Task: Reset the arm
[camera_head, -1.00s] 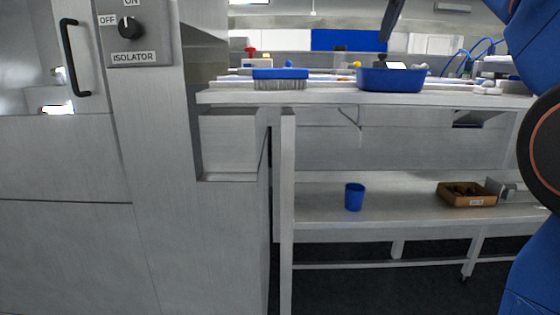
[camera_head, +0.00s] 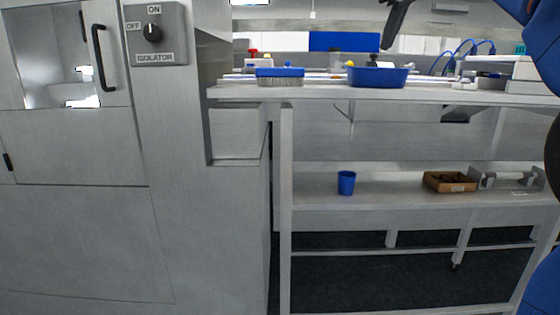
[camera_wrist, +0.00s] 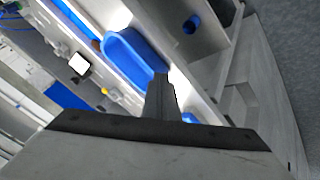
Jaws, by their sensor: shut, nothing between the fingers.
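My gripper (camera_wrist: 161,82) shows in the wrist view with its dark fingers together and nothing held. It also shows in the head view (camera_head: 387,42) as a dark tip at the top, above and behind the blue tray. My blue arm runs down the right edge of the head view. The blue tray (camera_head: 378,83) sits on the bench top; in the wrist view the same tray (camera_wrist: 115,50) lies just beyond the fingertips, and I cannot tell the gap.
A blue cup (camera_head: 346,184) and a brown box (camera_head: 450,188) of dark contents stand on the lower shelf. A grey cabinet with an isolator switch (camera_head: 152,33) fills the left. The dark floor below is clear.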

